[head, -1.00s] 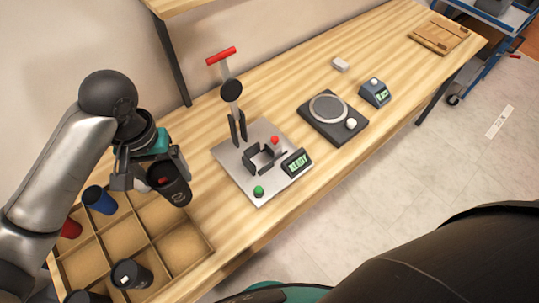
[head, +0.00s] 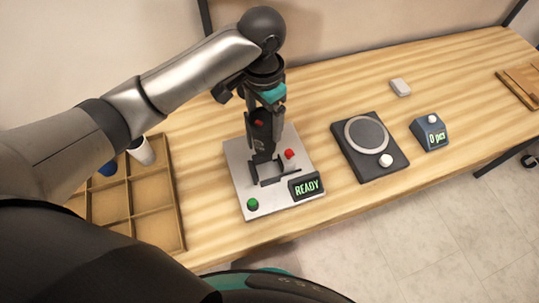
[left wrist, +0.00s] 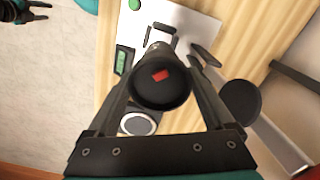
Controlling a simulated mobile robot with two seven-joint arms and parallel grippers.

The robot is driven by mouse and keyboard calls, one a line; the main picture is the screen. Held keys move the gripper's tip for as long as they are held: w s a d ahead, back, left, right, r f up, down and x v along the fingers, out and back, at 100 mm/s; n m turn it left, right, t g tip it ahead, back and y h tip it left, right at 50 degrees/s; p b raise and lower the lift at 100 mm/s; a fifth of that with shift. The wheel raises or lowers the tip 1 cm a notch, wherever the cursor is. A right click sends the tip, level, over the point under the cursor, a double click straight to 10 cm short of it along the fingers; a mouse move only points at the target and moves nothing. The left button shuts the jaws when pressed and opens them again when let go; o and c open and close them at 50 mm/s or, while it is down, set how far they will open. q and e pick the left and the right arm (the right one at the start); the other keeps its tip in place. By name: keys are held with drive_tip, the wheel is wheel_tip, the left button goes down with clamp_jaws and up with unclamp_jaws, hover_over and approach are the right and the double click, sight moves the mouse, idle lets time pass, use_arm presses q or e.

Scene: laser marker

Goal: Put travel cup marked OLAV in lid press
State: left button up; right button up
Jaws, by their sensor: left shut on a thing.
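A black travel cup (head: 261,141) with a red mark on top is in my left gripper (head: 264,112), upright over the lid press. The cup also shows in the left wrist view (left wrist: 158,82), between the fingers of my left gripper (left wrist: 160,70). Its name marking is not legible. The lid press has a light metal base (head: 238,172) and a dark cradle (head: 268,178). The cup's lower end is at the cradle; I cannot tell if it rests on the base. The press's black disc (left wrist: 240,100) shows beside the gripper. My right gripper (left wrist: 40,11) is open and empty, over the floor.
The press has a READY display (head: 306,186), a green button (head: 252,204) and a red button (head: 289,154). A round-plate scale (head: 368,150) and a blue counter (head: 429,132) stand to the right. A wooden divided tray (head: 155,215) is at left, partly behind my arm.

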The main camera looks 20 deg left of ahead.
sight(265, 142)
use_arm(q)
wheel_tip(265, 142, down, 8)
drive_tip(key=shift+d+f+b, duration=0.1)
drive_tip(key=shift+f+b, duration=0.05)
drive_tip(key=shift+b, duration=0.45)
drive_tip(key=shift+f+b, duration=0.45)
drive_tip(key=shift+f, duration=2.2)
use_arm(e)
drive_tip(key=shift+d+f, duration=0.15)
drive_tip(key=shift+f, duration=0.45)
drive_tip(key=shift+d+f, duration=0.15)
drive_tip(key=shift+f, duration=0.45)
use_arm(q)
drive_tip(key=shift+f, duration=0.1)
drive_tip(key=o, duration=0.4)
drive_tip(key=shift+o, duration=0.9)
wheel_tip(265, 142, up, 12)
drive_tip(key=shift+r+p, duration=0.1)
drive_tip(key=shift+p, duration=1)
use_arm(e)
wheel_tip(265, 142, up, 2)
drive_tip(key=shift+r, duration=0.1)
